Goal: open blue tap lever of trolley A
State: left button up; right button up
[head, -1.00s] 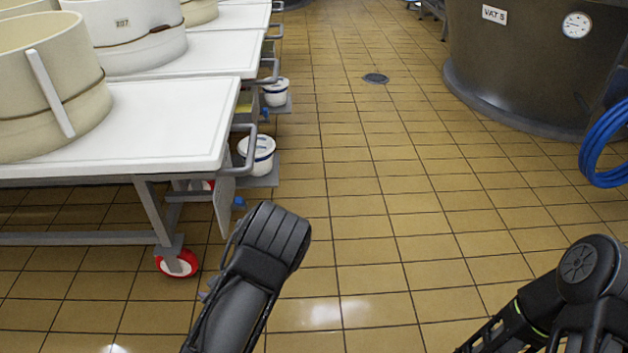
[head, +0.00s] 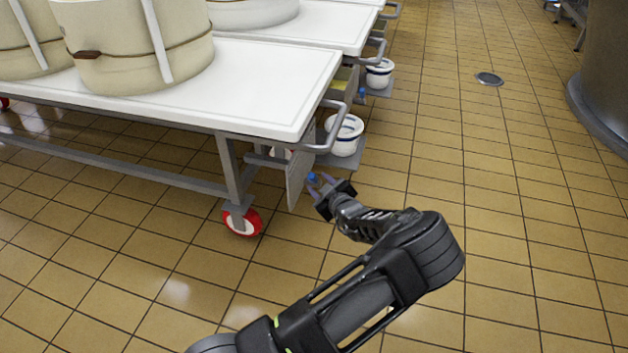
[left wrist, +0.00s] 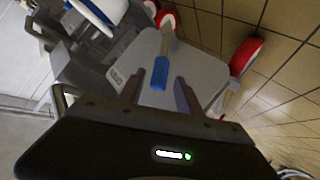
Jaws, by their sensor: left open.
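The blue tap lever (head: 313,178) shows as a small blue spot at the end of the nearest white-topped trolley (head: 270,75), low beside its grey end panel. It also shows in the left wrist view as a blue handle (left wrist: 160,73) in front of a grey plate with a small label that I cannot read. My left gripper (head: 322,185) is at the lever. In the left wrist view my left gripper (left wrist: 158,92) is open, with one finger on each side of the blue lever and clear space between. My right gripper is not in view.
A white bucket with blue bands (head: 344,134) stands on a low shelf behind the lever. A grey push handle (head: 327,128) sticks out above. A red wheel (head: 242,221) is at the trolley's near leg. The tiled floor to the right is free, with a drain (head: 489,79).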

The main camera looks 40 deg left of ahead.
aim_at(315, 181)
pick_arm(q)
jog(key=b+x, duration=0.1)
jog(key=x, duration=0.3)
jog(key=shift+a+f+b, duration=0.1)
jog(key=shift+f+b, duration=0.1)
jog(key=shift+b, duration=0.15)
jog(key=shift+w+a+f, duration=0.1)
jog(key=shift+w+a, duration=0.3)
jog(key=shift+a, duration=0.15)
jog(key=shift+c, duration=0.5)
grip_shut()
